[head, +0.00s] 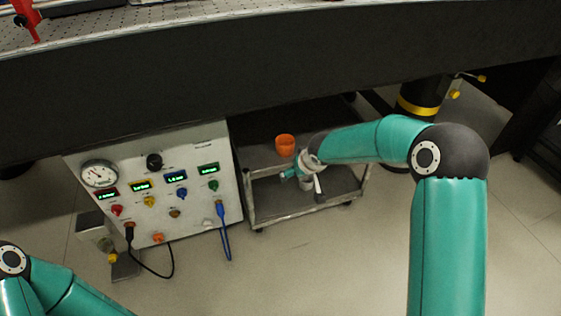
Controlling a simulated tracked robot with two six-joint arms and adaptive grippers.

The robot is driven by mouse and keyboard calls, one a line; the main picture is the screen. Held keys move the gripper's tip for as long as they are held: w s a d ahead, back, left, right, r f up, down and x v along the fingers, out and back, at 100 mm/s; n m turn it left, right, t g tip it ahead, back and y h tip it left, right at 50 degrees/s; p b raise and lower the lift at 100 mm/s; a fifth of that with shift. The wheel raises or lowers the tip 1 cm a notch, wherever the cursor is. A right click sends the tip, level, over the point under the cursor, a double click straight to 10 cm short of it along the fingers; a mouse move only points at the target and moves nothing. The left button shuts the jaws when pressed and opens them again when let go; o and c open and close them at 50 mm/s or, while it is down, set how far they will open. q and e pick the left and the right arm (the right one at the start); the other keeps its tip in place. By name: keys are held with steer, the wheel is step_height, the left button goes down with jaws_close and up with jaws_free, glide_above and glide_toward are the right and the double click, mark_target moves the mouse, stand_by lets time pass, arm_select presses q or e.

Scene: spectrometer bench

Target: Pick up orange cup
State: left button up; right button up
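The orange cup (285,146) stands upright on the top of a low grey cart under the bench. My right arm reaches in from the right, and its wrist is just to the right of the cup. My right gripper (318,188) is small and partly hidden by the wrist, pointing down in front of the cart's top. It looks apart from the cup, and whether its fingers are open or shut cannot be made out. Only part of my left arm shows in the bottom left corner; its gripper is out of view.
The cart (251,202) stands between a control box (190,165) with gauge, knobs and cables on the left and a black post with a yellow band (418,107) on the right. The bench's dark edge (200,95) overhangs the cart.

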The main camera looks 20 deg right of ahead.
mark_target(286, 147)
steer(key=shift+w+p, duration=0.4)
steer(key=shift+w, duration=5.7)
steer(key=shift+w+f+b, duration=0.3)
steer(key=shift+f+b, duration=0.1)
steer(key=shift+f, duration=0.2)
steer(key=shift+r, duration=0.1)
steer(key=c, duration=1.2)
steer(key=shift+o, duration=0.2)
steer(key=shift+s+r, duration=0.1)
